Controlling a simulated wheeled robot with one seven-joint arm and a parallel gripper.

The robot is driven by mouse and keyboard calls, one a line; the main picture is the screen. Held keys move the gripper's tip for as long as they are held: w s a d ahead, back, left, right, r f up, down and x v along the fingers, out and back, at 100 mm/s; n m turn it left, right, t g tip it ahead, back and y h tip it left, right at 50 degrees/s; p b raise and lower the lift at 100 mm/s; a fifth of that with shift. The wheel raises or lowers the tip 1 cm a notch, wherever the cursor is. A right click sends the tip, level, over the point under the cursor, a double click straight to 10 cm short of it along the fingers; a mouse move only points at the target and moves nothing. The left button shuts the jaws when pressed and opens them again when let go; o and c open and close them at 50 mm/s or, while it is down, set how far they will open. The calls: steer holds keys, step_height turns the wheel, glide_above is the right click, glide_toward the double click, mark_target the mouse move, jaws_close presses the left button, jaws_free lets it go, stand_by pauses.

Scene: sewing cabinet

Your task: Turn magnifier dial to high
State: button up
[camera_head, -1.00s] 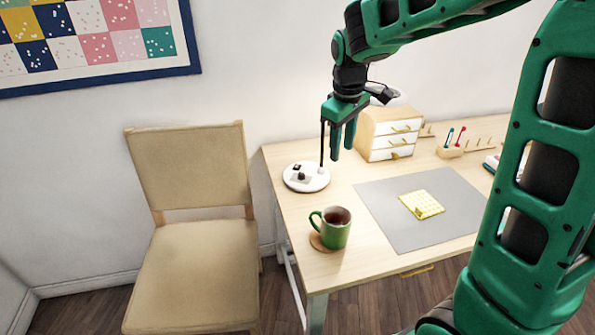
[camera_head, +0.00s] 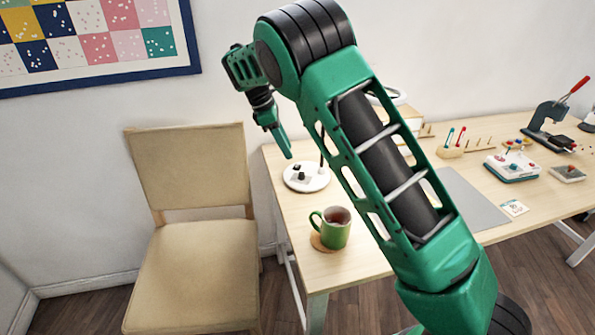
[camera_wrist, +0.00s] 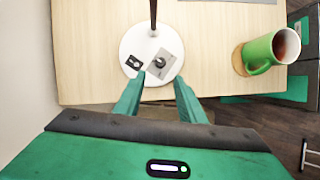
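The magnifier's white round base (camera_head: 318,182) stands at the table's left end. A dark stem rises from it. In the wrist view, the base (camera_wrist: 133,43) carries a dark round knob on a grey plate, seemingly the dial (camera_wrist: 160,62), and a smaller dark control (camera_wrist: 133,62) to its left. The dial's setting is too small to read. My gripper (camera_head: 287,153) is above and behind the base's left side in the head view. In the wrist view my gripper (camera_wrist: 157,82) has its fingers apart and empty, with the dial beyond and between the tips. Contact is not visible.
A green mug (camera_head: 335,232) stands on a round coaster close to the base. A tan chair (camera_head: 190,200) is left of the table. The wall is close behind.

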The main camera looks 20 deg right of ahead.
mark_target(300, 173)
steer(key=x, duration=1)
steer(key=shift+f, duration=0.2)
steer(key=shift+c, duration=0.2)
jaws_close()
